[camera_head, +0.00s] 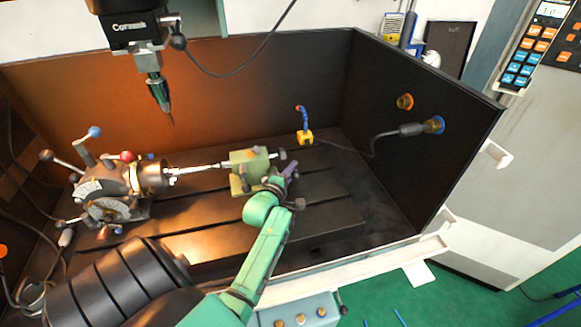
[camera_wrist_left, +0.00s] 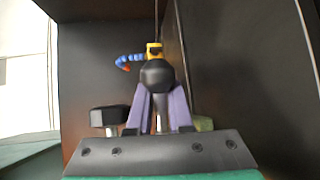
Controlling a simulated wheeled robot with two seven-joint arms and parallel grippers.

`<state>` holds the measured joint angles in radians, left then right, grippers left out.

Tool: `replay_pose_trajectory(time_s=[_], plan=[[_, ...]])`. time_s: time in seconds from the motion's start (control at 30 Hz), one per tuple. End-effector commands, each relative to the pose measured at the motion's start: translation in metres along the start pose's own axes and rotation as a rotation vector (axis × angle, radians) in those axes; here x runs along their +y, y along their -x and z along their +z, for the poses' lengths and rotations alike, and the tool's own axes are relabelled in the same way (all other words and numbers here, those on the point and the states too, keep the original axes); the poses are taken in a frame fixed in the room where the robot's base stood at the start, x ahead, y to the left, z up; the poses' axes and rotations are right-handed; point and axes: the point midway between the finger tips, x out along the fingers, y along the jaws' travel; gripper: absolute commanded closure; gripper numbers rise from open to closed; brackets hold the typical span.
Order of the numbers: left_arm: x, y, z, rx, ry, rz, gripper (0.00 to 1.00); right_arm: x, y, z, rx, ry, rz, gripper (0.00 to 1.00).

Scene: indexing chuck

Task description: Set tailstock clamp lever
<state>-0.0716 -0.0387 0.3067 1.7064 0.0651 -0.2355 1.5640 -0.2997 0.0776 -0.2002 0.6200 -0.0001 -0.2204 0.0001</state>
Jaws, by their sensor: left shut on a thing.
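The tailstock (camera_head: 243,168) is an olive-green block on the machine table, right of the indexing chuck (camera_head: 105,190). My left gripper (camera_head: 289,172) is at the tailstock's right side, with its purple fingers partly hidden by the green arm in the head view. In the left wrist view the gripper (camera_wrist_left: 159,100) is shut on the clamp lever, whose round black knob (camera_wrist_left: 157,74) sits at the fingertips. A thin grey shaft shows between the fingers below the knob. A dark block-shaped knob (camera_wrist_left: 108,115) stands left of the fingers. My right gripper is not in view.
A tool head with a pointed tip (camera_head: 163,92) hangs above the chuck. A blue-and-orange hose nozzle (camera_head: 304,128) stands behind the tailstock. The dark enclosure wall (camera_head: 420,140) rises to the right. The slotted table (camera_head: 318,192) is clear right of the gripper.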

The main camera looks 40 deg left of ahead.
Motion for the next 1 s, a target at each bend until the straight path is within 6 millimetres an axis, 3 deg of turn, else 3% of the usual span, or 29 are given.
replay_pose_trajectory(time_s=[0.33,0.37,0.4,0.43,0.77,0.87,1.0], plan=[[-0.002,0.001,0.006,-0.037,-0.001,-0.007,1.00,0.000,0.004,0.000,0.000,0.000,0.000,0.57],[-0.002,0.001,0.006,-0.037,-0.001,-0.007,0.74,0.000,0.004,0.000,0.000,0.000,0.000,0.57],[-0.002,0.001,0.006,-0.037,-0.001,-0.007,0.59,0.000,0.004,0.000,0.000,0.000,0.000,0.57],[-0.002,0.001,0.006,-0.037,-0.001,-0.007,0.52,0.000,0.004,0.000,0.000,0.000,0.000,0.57],[-0.001,0.003,0.004,-0.032,-0.004,-0.005,0.52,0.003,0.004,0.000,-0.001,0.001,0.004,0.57],[-0.002,0.011,0.004,-0.032,-0.003,-0.006,0.52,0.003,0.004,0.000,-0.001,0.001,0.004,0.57],[-0.002,0.035,0.003,-0.032,-0.004,-0.007,0.52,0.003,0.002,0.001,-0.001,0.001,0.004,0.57]])
